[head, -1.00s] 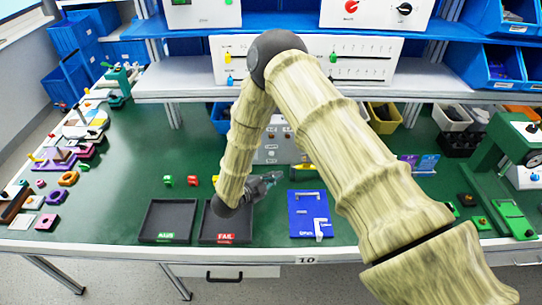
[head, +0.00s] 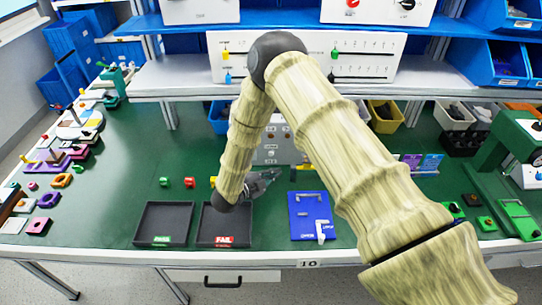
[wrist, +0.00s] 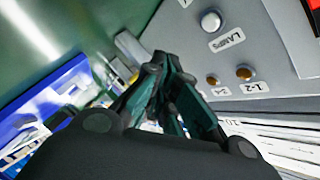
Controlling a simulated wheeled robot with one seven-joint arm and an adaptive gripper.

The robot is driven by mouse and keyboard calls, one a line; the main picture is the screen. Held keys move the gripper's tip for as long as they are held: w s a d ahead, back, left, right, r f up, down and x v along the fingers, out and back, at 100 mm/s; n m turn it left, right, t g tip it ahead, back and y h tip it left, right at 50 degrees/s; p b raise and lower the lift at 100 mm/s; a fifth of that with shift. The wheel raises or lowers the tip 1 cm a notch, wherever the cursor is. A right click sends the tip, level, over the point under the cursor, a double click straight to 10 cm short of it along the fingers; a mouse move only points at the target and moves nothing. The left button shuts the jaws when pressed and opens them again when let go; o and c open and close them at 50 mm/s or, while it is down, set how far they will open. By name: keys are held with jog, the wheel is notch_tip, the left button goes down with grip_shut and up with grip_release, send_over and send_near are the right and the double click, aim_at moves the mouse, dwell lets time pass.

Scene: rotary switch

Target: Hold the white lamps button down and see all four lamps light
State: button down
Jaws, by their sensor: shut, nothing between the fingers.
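The grey switch panel (head: 272,152) stands at the back of the green bench, partly hidden behind my arm in the head view. In the wrist view, the white lamps button (wrist: 210,21) sits on its grey face above a LAMPS label (wrist: 227,40). Two amber-brown lamps (wrist: 244,73) show below it, looking dull; the other lamps are not visible here. My gripper (wrist: 165,62) is shut and empty, its fingertips left of the button and apart from it. In the head view my gripper (head: 268,178) is in front of the panel, above the bench.
Two dark trays, one labelled FAIL (head: 224,241), lie at the bench front. A blue board (head: 309,228) with a white handle-like part lies right of them. Small red and green blocks (head: 190,182) sit behind the trays. A shelf (head: 180,80) overhangs the back.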

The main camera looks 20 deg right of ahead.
aim_at(271, 154)
jog(key=w, duration=0.2)
jog(key=w+d+b, duration=0.1)
jog(key=w, duration=0.1)
jog(key=shift+f, duration=0.1)
jog(key=shift+w+d+b, duration=0.2)
jog(key=shift+w+b, duration=0.05)
jog(key=shift+w, duration=0.3)
jog(key=shift+w+d+b, duration=0.2)
jog(key=shift+w, duration=0.3)
